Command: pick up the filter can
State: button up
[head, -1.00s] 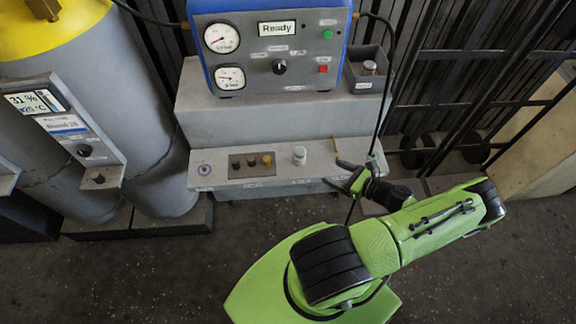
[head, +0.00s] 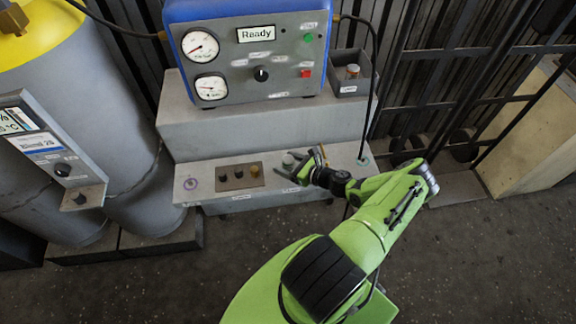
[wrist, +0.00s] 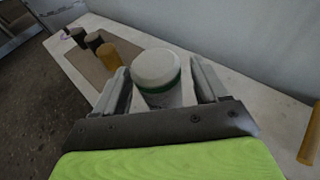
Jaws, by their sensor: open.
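A white can with a green band, taken as the filter can (head: 290,159), stands upright on the low grey ledge (head: 215,199). In the wrist view the can (wrist: 158,80) sits between the two grey fingers of my gripper (wrist: 160,70). The fingers are open, one on each side, with a narrow gap showing beside it. The can's lower part is hidden by the gripper's palm. In the head view my gripper (head: 289,167) reaches the can from the front right and partly covers it.
A dark plate (head: 238,177) with several small knobs or caps lies left of the can. Behind is the grey step (head: 250,130) under the blue gauge box (head: 245,50).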

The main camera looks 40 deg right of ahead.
aim_at(289, 159)
jog(key=c, duration=1.2)
jog(key=shift+o, duration=0.2)
notch_tip(289, 159, up, 10)
jog(key=p, duration=0.3)
jog(key=shift+r, duration=0.1)
jog(key=shift+s+d, duration=0.1)
